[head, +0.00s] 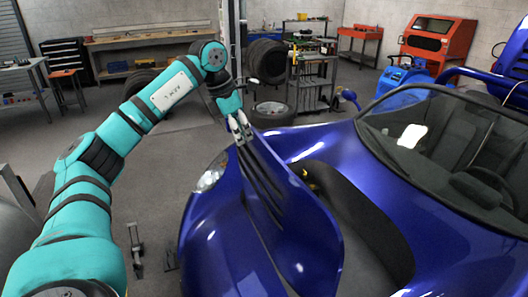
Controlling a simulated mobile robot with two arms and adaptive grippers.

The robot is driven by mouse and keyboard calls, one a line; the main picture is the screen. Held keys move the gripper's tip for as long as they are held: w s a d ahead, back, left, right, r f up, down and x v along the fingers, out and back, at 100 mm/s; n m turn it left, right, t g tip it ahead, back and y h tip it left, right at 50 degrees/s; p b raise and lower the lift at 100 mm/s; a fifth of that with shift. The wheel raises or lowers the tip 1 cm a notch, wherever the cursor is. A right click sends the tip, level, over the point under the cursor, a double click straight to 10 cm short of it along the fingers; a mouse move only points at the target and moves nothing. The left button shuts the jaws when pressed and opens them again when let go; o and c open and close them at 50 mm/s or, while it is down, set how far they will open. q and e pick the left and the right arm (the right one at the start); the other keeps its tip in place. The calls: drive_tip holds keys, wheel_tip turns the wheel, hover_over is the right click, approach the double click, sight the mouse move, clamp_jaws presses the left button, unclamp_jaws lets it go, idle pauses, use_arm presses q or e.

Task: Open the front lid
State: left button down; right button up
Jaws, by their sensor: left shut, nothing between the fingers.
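The front lid (290,215) of the blue car stands raised and tilted, with dark slatted vents on its face. Behind it a dark open cavity (352,200) shows in the car's front. My left gripper (241,137) is at the lid's upper edge, near the top of the vents. Its fingers are shut with nothing between them; whether they touch the lid I cannot tell. My right gripper is not in view.
The blue car's windshield and seats (465,150) fill the right side. A headlight (212,174) sits left of the lid. Tires (267,62), a grey shelf cart (312,80) and a workbench (140,40) stand farther back.

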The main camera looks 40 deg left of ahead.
sight(266, 162)
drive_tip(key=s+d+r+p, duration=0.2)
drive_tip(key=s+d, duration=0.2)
use_arm(q)
drive_tip(key=w+d+f, duration=0.1)
drive_tip(key=w+f, duration=0.1)
drive_tip(key=f, duration=0.1)
drive_tip(key=w+d+f+p, duration=0.1)
drive_tip(key=f, duration=0.2)
drive_tip(key=w+d+f+p, duration=0.1)
drive_tip(key=w+f, duration=0.1)
drive_tip(key=f, duration=0.2)
drive_tip(key=shift+w+d, duration=0.3)
drive_tip(key=shift+w, duration=0.05)
drive_tip(key=w+d, duration=0.5)
drive_tip(key=w, duration=0.5)
drive_tip(key=shift+w+d, duration=0.15)
drive_tip(key=shift+d, duration=0.05)
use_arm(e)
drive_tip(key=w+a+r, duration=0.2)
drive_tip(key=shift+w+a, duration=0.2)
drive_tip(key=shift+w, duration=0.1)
